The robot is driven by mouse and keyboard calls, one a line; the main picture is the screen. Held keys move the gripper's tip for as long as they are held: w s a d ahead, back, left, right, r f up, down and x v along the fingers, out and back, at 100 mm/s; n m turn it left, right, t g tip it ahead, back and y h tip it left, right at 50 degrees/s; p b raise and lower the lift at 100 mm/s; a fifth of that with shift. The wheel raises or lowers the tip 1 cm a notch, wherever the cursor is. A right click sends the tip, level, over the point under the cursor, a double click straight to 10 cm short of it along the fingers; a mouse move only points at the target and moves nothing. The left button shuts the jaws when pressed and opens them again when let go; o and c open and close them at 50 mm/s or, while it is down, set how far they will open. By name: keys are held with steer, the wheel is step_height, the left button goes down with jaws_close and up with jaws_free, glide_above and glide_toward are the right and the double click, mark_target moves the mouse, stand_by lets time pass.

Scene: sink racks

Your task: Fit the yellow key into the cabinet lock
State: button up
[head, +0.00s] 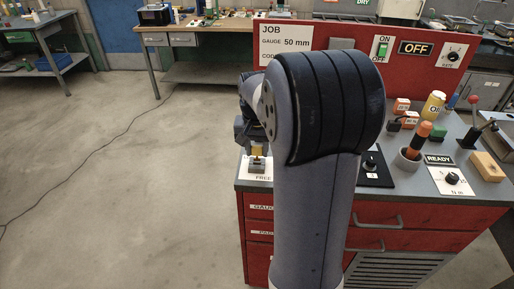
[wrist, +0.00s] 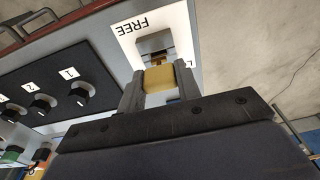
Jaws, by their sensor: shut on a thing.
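My gripper (wrist: 159,88) is shut on a yellow block-shaped piece, which I take to be the yellow key (wrist: 158,78), held between its two grey fingers. Just beyond the key is a small grey metal block with a slot (wrist: 155,46), on a white plate marked FREE (wrist: 133,30). A narrow brassy part lies between the key and this block; I cannot tell whether it is inside the slot. In the head view the key (head: 256,151) shows small, just above the grey block (head: 257,164). My arm hides most of the gripper there. No thing is clearly marked as the cabinet lock.
A black panel with several numbered knobs (wrist: 42,104) lies beside the white plate. The red cabinet (head: 380,222) has drawers below. On its top stand an orange-handled tool in a cup (head: 408,158), a yellow bottle (head: 433,105) and a wooden block (head: 487,166). Open floor lies left.

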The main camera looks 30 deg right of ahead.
steer(key=shift+f+b, duration=0.8)
steer(key=shift+f, duration=0.4)
steer(key=o, duration=1.1)
steer(key=shift+c, duration=0.2)
steer(key=shift+r, duration=0.1)
step_height(320, 180, up, 10)
steer(key=s, duration=0.1)
steer(key=shift+a+r, duration=0.25)
steer(key=shift+a, duration=0.1)
steer(key=f, duration=0.7)
steer(key=w+f, duration=0.1)
steer(key=f, duration=0.2)
steer(key=shift+d+f, duration=0.3)
steer(key=shift+d, duration=0.05)
steer(key=shift+r+p, duration=0.3)
